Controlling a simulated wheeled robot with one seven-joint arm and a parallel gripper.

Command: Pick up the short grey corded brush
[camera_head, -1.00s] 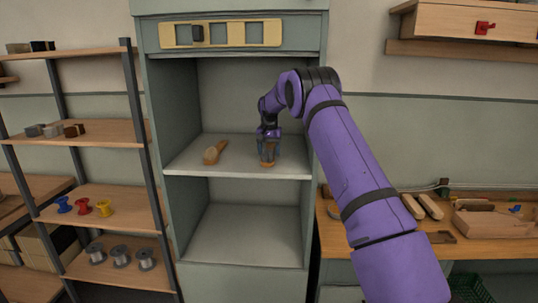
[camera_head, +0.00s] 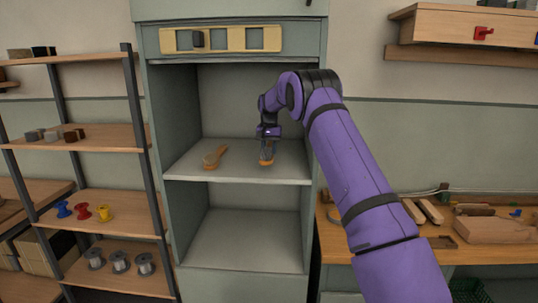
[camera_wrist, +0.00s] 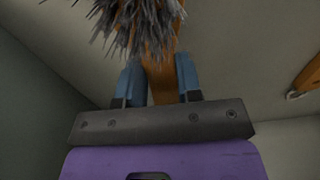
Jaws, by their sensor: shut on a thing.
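The short grey corded brush (camera_head: 266,155) is at the right part of the cabinet's upper shelf in the head view. In the wrist view its grey bristles (camera_wrist: 145,22) fill the top middle, and its wooden handle runs down between my blue fingers. My gripper (camera_wrist: 160,82) is shut on that handle. In the head view my gripper (camera_head: 267,146) points down at the brush. I cannot tell whether the brush touches the shelf.
Another wooden brush (camera_head: 215,157) lies to the left on the same shelf (camera_head: 240,172); part of it shows at the wrist view's right edge (camera_wrist: 308,75). The cabinet side walls stand close on both sides. A rack with spools (camera_head: 82,210) is at left, a workbench (camera_head: 460,258) at right.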

